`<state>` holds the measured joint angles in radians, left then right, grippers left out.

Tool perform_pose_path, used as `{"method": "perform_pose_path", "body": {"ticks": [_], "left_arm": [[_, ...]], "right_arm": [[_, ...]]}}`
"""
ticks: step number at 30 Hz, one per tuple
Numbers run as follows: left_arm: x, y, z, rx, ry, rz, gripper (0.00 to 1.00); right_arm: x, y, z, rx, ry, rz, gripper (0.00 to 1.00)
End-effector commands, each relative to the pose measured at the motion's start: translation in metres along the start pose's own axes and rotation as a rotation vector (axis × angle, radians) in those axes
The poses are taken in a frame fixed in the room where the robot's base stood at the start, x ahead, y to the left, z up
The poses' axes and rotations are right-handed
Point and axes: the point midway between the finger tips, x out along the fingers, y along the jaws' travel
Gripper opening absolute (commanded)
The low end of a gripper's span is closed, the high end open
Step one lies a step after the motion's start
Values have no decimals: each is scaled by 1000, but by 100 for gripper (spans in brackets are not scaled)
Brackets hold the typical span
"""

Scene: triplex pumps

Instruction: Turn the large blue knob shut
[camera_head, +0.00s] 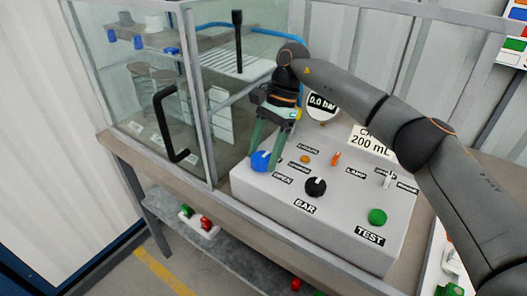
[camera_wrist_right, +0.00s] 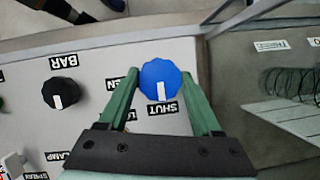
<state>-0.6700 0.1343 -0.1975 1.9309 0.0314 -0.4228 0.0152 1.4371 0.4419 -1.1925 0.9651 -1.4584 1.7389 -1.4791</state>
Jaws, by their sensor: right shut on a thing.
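The large blue knob (camera_head: 260,161) sits at the left corner of the light grey control panel (camera_head: 330,225). It also shows in the right wrist view (camera_wrist_right: 161,78), where its white pointer line points at the SHUT label (camera_wrist_right: 163,109). My right gripper (camera_head: 265,158) reaches down onto the knob, with one green finger on each side of it, shut on it. In the right wrist view the fingertips (camera_wrist_right: 160,75) flank the knob. An OPEN label (camera_head: 282,179) lies beside the knob. My left gripper is not in view.
A gauge (camera_head: 322,105) reading 0.0 bar stands behind. A glass cabinet with a black handle (camera_head: 170,124) is close on the left.

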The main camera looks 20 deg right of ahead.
Motion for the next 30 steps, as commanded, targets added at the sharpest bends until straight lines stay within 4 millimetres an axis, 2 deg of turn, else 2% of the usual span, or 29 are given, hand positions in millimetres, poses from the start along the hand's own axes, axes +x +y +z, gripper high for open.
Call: {"method": "perform_pose_path", "body": {"ticks": [7, 8, 15, 24, 28, 30], "left_arm": [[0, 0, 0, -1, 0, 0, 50], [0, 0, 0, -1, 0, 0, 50], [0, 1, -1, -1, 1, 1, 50], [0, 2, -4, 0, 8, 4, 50], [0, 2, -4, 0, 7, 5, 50], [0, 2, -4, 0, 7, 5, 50]], "right_arm": [[0, 0, 0, -5, 1, 0, 10], [0, 0, 0, -5, 1, 0, 69], [0, 0, 0, -2, 1, 0, 96], [-3, 0, 0, -1, 1, -1, 96], [-18, -1, 0, 0, 2, -4, 96], [-31, -1, 0, 1, 2, -5, 96]]}}
